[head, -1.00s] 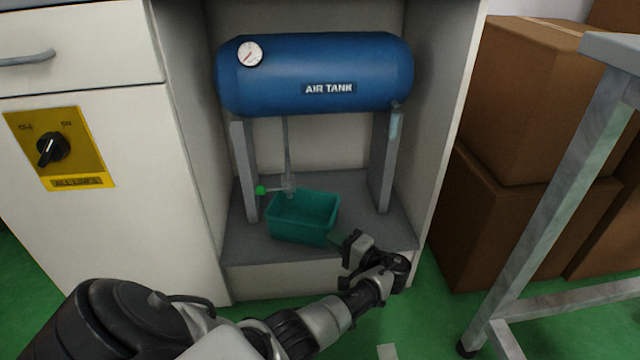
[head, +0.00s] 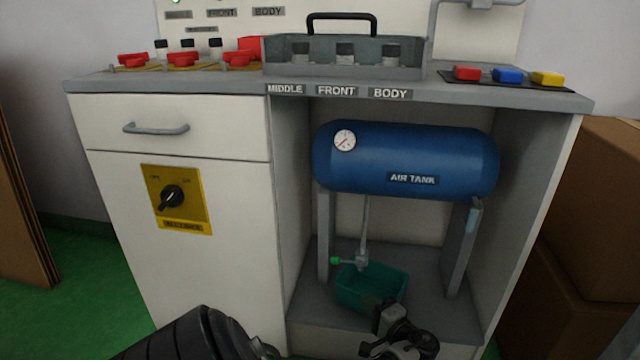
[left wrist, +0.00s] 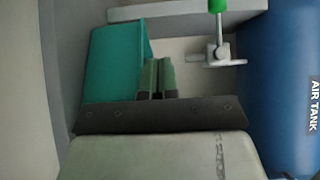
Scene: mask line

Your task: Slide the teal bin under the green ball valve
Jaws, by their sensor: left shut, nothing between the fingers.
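The teal bin (head: 368,288) stands on the grey cabinet floor below the blue air tank. The green-handled ball valve (head: 362,261) hangs on a thin pipe under the tank, just above the bin's back edge in the head view. The bin (left wrist: 112,62) and valve (left wrist: 217,52) also show in the left wrist view. My left gripper (head: 378,318) is at the bin's front right corner, fingers shut and empty. Its shut fingers (left wrist: 156,75) overlap the bin's edge in the left wrist view; I cannot tell whether they touch. My right gripper is not in view.
The blue air tank (head: 405,160) rests on two grey legs that flank the bin. Cabinet walls enclose both sides. The countertop (head: 230,84) above carries a handled tray (head: 345,72), red clamps and colored buttons (head: 508,76). Cardboard boxes (head: 590,200) stand at the right.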

